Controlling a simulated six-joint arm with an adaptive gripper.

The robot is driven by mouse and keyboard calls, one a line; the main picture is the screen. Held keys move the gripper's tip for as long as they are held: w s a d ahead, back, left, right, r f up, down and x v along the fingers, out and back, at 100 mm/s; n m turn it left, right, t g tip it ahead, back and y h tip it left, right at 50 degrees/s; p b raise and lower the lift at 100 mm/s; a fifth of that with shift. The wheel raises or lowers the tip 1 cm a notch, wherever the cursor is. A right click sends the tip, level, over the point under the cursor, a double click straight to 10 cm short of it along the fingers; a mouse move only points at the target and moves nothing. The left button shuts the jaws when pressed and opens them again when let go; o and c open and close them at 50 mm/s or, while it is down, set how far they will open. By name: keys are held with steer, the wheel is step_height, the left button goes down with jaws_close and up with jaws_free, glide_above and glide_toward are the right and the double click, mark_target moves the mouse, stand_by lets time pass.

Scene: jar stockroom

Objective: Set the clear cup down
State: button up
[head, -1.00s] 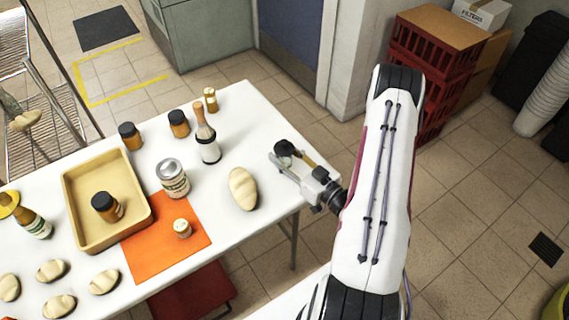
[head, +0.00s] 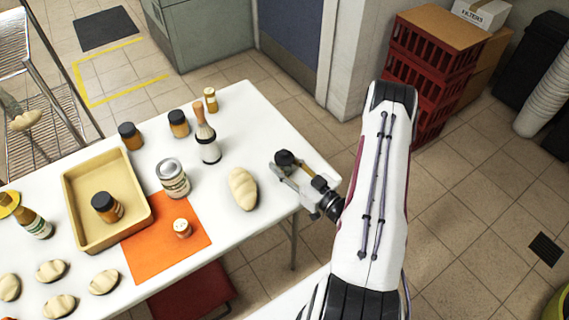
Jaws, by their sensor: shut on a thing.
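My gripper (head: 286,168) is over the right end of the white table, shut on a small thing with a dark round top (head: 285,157). The fingers hide most of the held thing, and I cannot tell whether it touches the table. I see no clear cup that I can make out. The white table (head: 262,120) has bare surface around the gripper.
A bread loaf (head: 242,188) lies just left of my gripper. A small white-topped jar (head: 182,228) stands on the orange mat (head: 160,255).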

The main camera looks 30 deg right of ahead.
steer(key=shift+f, duration=0.1)
steer(key=o, duration=1)
steer(key=shift+o, duration=0.2)
steer(key=s+d, duration=0.2)
steer(key=s, duration=0.9)
steer(key=shift+s, duration=0.35)
stand_by(0.8)
